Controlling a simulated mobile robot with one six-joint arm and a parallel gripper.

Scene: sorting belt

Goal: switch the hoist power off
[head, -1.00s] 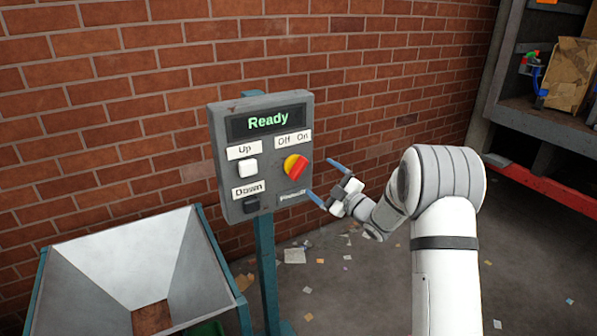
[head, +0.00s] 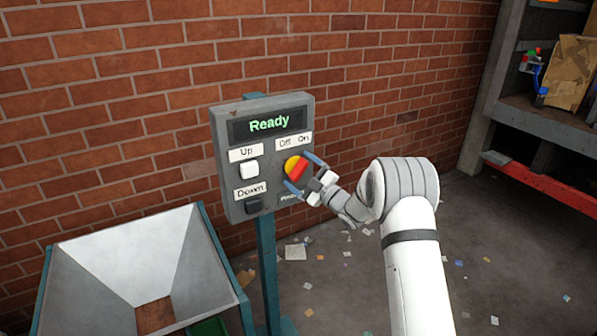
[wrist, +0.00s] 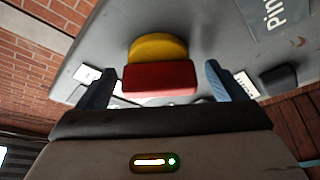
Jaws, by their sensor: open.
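The grey control box (head: 226,192) stands on a teal post in front of the brick wall. Its screen (head: 268,123) reads "Ready" in green. The power knob (head: 298,170), a red handle on a yellow disc, sits under the "Off On" label (head: 294,142), its upper end leaning right, toward "On". My gripper (head: 304,173) is open, with its blue fingers on either side of the knob. In the wrist view the red handle (wrist: 160,79) lies between the two fingertips, with visible gaps to both. Whether a finger touches the knob is not clear.
A white "Up" button (head: 250,169) and a dark "Down" button (head: 253,206) are left of the knob. A metal hopper (head: 95,262) stands at lower left. A shelf (head: 530,118) with cardboard is at right. The floor between has scattered scraps.

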